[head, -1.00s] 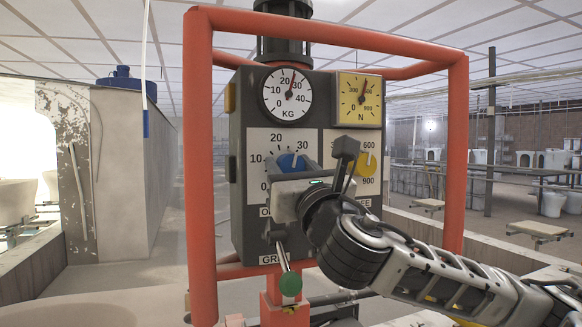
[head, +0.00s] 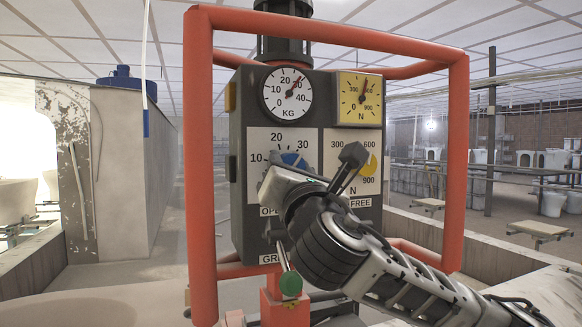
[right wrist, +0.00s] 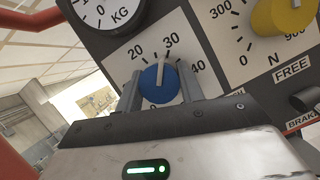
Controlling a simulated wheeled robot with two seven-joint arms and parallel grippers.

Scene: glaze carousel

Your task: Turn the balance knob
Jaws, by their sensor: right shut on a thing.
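The blue balance knob (head: 287,159) sits on the lower left scale of the dark control box, under the KG gauge (head: 286,93). It also shows in the right wrist view (right wrist: 159,83), its white pointer mark between 20 and 30, nearer 30. My right gripper (right wrist: 159,90) is shut on the blue knob, one finger on each side, and its wrist is rolled over. In the head view my right gripper (head: 286,166) hides the knob's lower part. The KG needle points up and right, near 30. My left gripper is not in view.
A yellow knob (right wrist: 285,14) and N gauge (head: 360,99) are on the box's right.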

